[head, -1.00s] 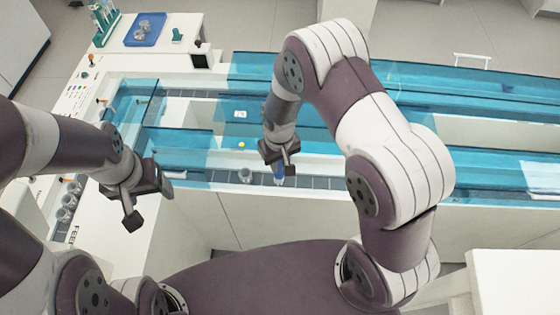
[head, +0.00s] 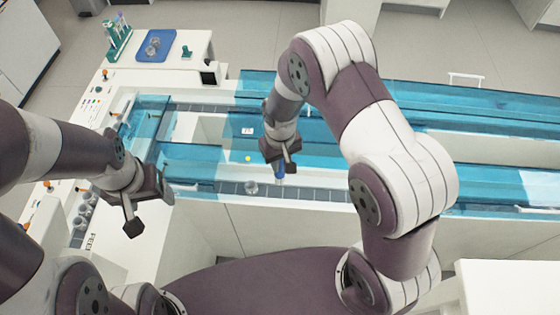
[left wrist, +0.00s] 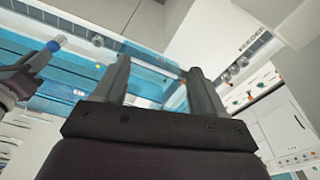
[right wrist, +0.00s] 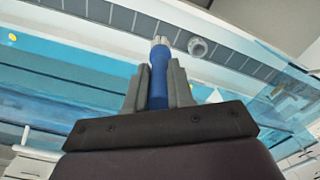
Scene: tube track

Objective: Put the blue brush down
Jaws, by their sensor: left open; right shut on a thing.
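The blue brush (right wrist: 159,75) is held in my right gripper (right wrist: 158,85), which is shut on its blue handle. Its pale tip points away from the fingers. In the head view the brush (head: 281,178) hangs below my right gripper (head: 279,165), over the near track. It also shows in the left wrist view (left wrist: 54,44). Whether its tip touches the track cannot be told. My left gripper (left wrist: 155,85) is open and empty. In the head view my left gripper (head: 145,205) is above the white left end of the machine.
A grey cup (head: 251,187) sits on the dark track (head: 318,194) just left of the brush. Blue clear covers (head: 400,105) run along the tracks. Several grey cups (head: 84,210) stand at the left. A blue tray (head: 157,46) and tube rack (head: 118,36) are at the back left.

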